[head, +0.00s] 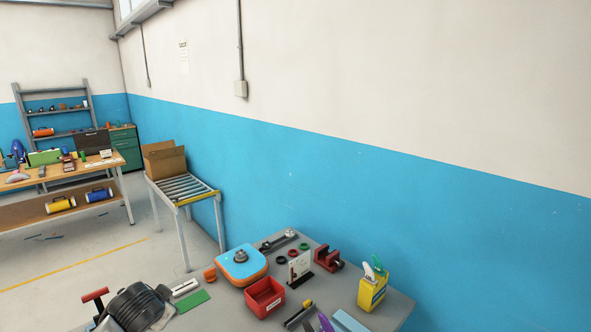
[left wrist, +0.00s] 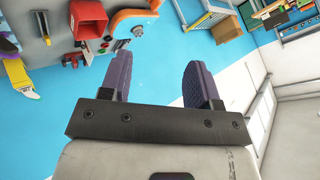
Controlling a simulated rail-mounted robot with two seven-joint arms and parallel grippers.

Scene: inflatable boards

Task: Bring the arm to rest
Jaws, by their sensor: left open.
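My left gripper (left wrist: 158,64) shows in the left wrist view with its two purple ribbed fingers spread apart. Nothing is between the fingers, and blue wall fills the gap behind them. The left arm is not clearly seen in the head view; small purple pieces (head: 325,322) at its bottom edge cannot be identified for certain. My right gripper is in neither view.
A grey table holds an orange-edged blue board (head: 243,264), a red bin (head: 264,297), a red vise (head: 328,258), a yellow box (head: 372,292) and a black ribbed object (head: 137,308). A roller stand (head: 184,188) with a cardboard box (head: 165,160) stands behind, near the blue wall.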

